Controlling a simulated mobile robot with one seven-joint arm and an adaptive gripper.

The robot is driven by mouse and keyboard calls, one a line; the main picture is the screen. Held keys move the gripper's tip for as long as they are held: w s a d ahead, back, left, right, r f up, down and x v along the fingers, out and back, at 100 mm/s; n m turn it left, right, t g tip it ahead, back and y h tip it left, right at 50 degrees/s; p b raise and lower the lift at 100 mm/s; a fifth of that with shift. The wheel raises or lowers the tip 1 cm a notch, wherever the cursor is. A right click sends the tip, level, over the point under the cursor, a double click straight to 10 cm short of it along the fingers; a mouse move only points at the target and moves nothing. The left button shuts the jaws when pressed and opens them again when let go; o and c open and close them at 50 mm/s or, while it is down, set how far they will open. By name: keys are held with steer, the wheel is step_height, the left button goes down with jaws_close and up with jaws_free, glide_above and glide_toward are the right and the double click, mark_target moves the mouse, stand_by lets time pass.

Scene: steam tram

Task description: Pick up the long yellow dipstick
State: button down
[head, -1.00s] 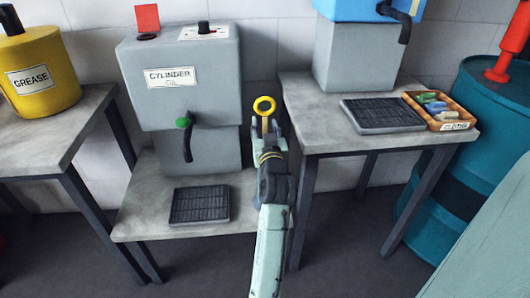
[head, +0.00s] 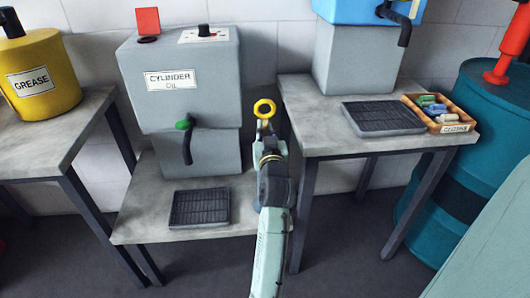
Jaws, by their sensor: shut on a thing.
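The yellow dipstick shows as a yellow ring handle (head: 264,108) standing up at the tip of my gripper (head: 266,128). My gripper is shut on it, just right of the grey cylinder oil tank and in front of the gap between two tables. The rest of the dipstick below the ring is mostly hidden by the gripper and my arm, so its length and whether its lower end is free cannot be told.
The grey cylinder oil tank (head: 180,95) with a green-knobbed tap stands on a low table (head: 150,215) beside a black drip grate (head: 200,208). The right table (head: 350,145) holds a blue-topped tank, another grate (head: 383,118) and a cloths box (head: 446,126). A teal drum (head: 480,150) stands at right.

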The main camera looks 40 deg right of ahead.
steer(key=shift+r, duration=0.1)
step_height(320, 180, up, 52)
steer(key=p, duration=1.3)
stand_by(0.7)
